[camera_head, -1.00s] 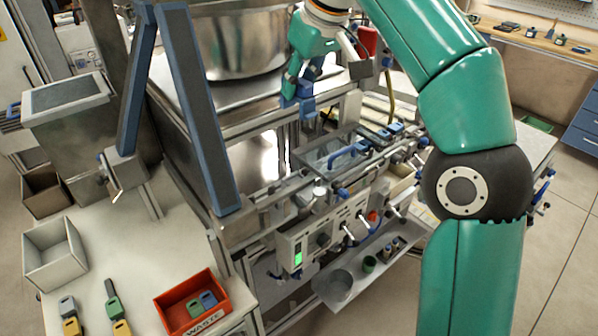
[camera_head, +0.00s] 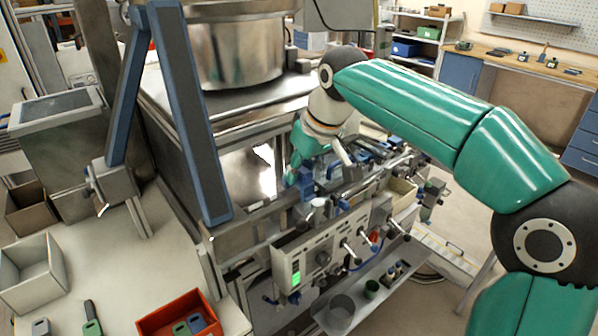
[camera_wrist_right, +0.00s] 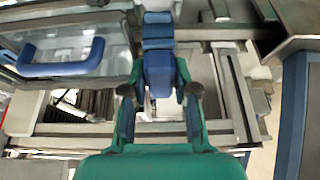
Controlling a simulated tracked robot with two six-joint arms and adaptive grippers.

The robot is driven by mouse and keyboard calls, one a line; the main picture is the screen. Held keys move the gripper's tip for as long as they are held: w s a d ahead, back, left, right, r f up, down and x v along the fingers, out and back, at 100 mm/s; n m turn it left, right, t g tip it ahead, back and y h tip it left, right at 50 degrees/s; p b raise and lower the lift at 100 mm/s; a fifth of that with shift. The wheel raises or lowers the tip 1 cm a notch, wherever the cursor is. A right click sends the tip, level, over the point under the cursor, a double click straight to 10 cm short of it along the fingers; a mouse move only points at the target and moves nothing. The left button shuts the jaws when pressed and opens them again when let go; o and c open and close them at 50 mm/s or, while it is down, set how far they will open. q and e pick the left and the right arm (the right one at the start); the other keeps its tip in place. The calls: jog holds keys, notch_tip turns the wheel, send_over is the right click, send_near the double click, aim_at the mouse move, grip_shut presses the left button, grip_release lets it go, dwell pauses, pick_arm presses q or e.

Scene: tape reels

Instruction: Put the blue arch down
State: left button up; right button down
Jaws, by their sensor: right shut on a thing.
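My right gripper (camera_head: 298,172) is teal and reaches down over the machine in the head view. It also shows in the wrist view (camera_wrist_right: 159,98), with its two fingers on either side of a blue piece. It is shut on this piece, which I take to be the blue arch (camera_wrist_right: 158,72). The arch is seen end-on there, so its curve cannot be made out. In the head view the blue arch (camera_head: 306,189) is at the machine's upper front edge, partly hidden by the gripper. I cannot tell whether it touches the surface below. My left gripper is not in view.
A clear lid with a curved blue handle (camera_wrist_right: 62,68) lies left of the gripper in the wrist view. A big steel bowl (camera_head: 238,55) stands behind. Control knobs and levers line the front panel (camera_head: 310,262). A red bin (camera_head: 163,318) is at the lower left.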

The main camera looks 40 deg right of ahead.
jog(key=shift+f+b, duration=0.45)
jog(key=shift+f, duration=0.15)
jog(key=c, duration=0.9)
grip_release()
jog(key=shift+r, duration=0.1)
jog(key=shift+r, duration=0.2)
jog(key=p+v, duration=0.2)
jog(key=v, duration=1)
jog(key=shift+r+p, duration=0.3)
